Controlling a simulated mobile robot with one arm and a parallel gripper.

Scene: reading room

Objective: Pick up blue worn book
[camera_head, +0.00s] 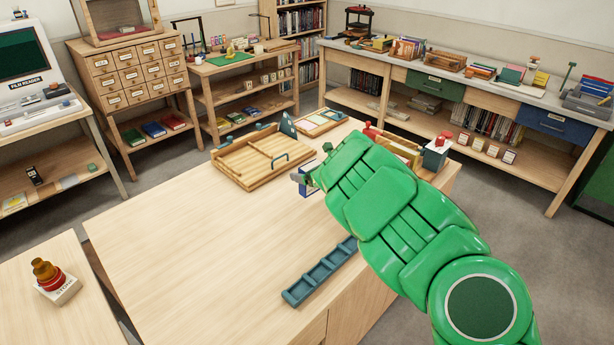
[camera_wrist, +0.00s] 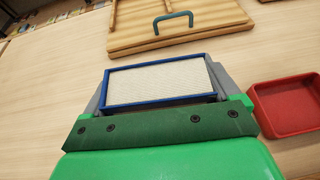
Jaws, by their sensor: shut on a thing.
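The blue book (camera_wrist: 158,86) is between my fingers in the wrist view. Its blue cover edges frame a pale block of pages facing the camera. In the head view a small blue and white part of it (camera_head: 309,189) shows below my gripper (camera_head: 304,177), over the wooden table; my green arm hides the rest. My gripper is shut on the book, with a grey finger against each side. I cannot tell whether the book touches the table, and wear on its cover does not show.
A wooden tray with a teal handle (camera_wrist: 175,22) lies just beyond the book. A red open tray (camera_wrist: 289,106) is close to the right finger in the wrist view. A teal divided tray (camera_head: 319,273) lies near the table's front edge. The table's left part is clear.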

